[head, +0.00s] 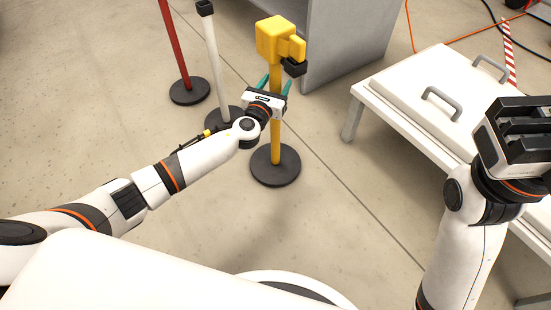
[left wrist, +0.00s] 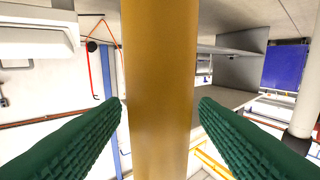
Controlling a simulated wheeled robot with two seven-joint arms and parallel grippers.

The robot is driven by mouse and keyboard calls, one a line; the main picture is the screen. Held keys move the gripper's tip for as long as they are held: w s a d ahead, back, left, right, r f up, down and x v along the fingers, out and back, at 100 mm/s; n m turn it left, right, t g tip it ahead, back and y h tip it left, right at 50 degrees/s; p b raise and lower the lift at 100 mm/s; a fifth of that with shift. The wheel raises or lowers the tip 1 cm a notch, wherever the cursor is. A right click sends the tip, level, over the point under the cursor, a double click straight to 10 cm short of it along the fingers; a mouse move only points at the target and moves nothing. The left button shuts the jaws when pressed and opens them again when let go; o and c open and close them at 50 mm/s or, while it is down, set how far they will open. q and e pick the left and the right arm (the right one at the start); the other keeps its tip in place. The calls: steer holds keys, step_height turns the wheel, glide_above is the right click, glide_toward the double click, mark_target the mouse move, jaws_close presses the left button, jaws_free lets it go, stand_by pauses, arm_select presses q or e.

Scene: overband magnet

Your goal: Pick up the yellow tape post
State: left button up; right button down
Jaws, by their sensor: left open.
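The yellow tape post (head: 275,130) stands upright on a round black base (head: 275,166) in the head view, with a yellow block-shaped head and a small black piece at its top. My left gripper (head: 275,82) is at the upper part of its pole, just below the head. In the left wrist view the yellow pole (left wrist: 160,90) runs vertically between the two green fingers (left wrist: 160,108), which are open with a gap on each side. My right gripper (head: 520,130) is at the right of the head view, away from the post; its finger opening is unclear.
A white post (head: 213,60) and a red post (head: 174,45) stand on black bases left of the yellow one. A white table (head: 400,95) with handled lids is at the right. A grey cabinet (head: 345,40) stands behind. The floor in front is clear.

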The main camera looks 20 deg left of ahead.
arm_select(q)
steer(key=c, duration=1.1)
steer(key=shift+w+r, duration=0.1)
steer(key=shift+r, duration=0.3)
jaws_close()
